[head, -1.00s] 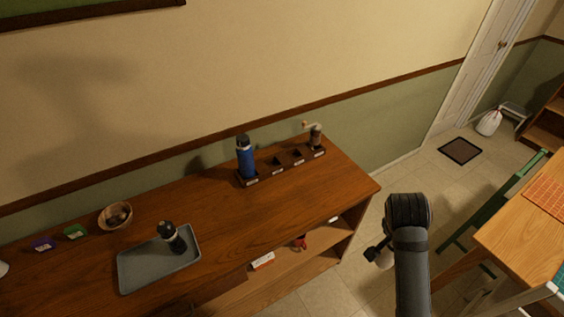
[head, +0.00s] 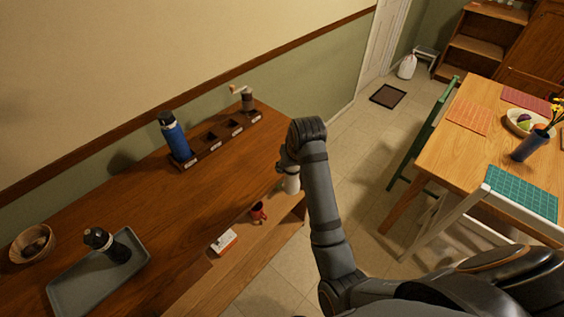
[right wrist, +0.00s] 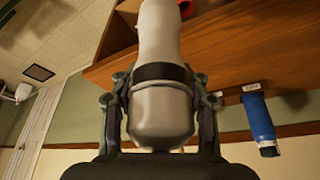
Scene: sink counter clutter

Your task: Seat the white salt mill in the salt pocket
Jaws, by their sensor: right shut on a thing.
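My right gripper (head: 288,166) is shut on the white salt mill (head: 291,184), beside the counter's right front edge. In the right wrist view, the white mill (right wrist: 160,108) with its dark band sits between the fingers (right wrist: 160,92). The dark rack (head: 214,146) stands at the back of the counter. A blue bottle (head: 174,138) is in its left end and a crank grinder (head: 246,101) in its right end. Two middle pockets look empty. The rack labels are too small to read, so I cannot tell which is the salt pocket. My left gripper is out of view.
A grey tray (head: 62,291) holds a black-topped mill (head: 107,244), near a wooden bowl (head: 33,244). The counter before the rack is clear. A dining table (head: 455,150) stands right.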

